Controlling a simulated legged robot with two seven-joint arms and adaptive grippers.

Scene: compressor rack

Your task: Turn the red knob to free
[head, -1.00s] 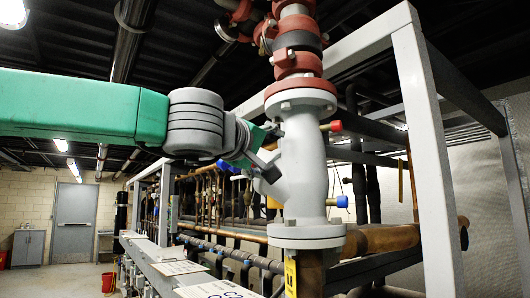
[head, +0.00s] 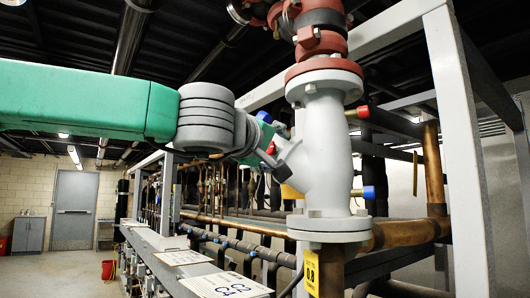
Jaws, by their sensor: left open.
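The red knob (head: 361,112) sticks out from the right side of a grey valve body (head: 326,150), near its upper flange. A blue knob (head: 366,192) sits below it on the same side. My left gripper (head: 284,160) is at the left side of the valve body, across from the red knob and apart from it. It is open, and its fingers are small and partly lost against the grey body. Small red and blue spots show by the left wrist; I cannot tell what they belong to. My right gripper is not in view.
A grey frame post (head: 460,150) stands right of the valve, and a copper pipe (head: 400,233) runs behind it. Red couplings (head: 320,45) are above. A long rack ledge with label cards (head: 225,285) runs back at the left. Open floor (head: 50,280) lies at far left.

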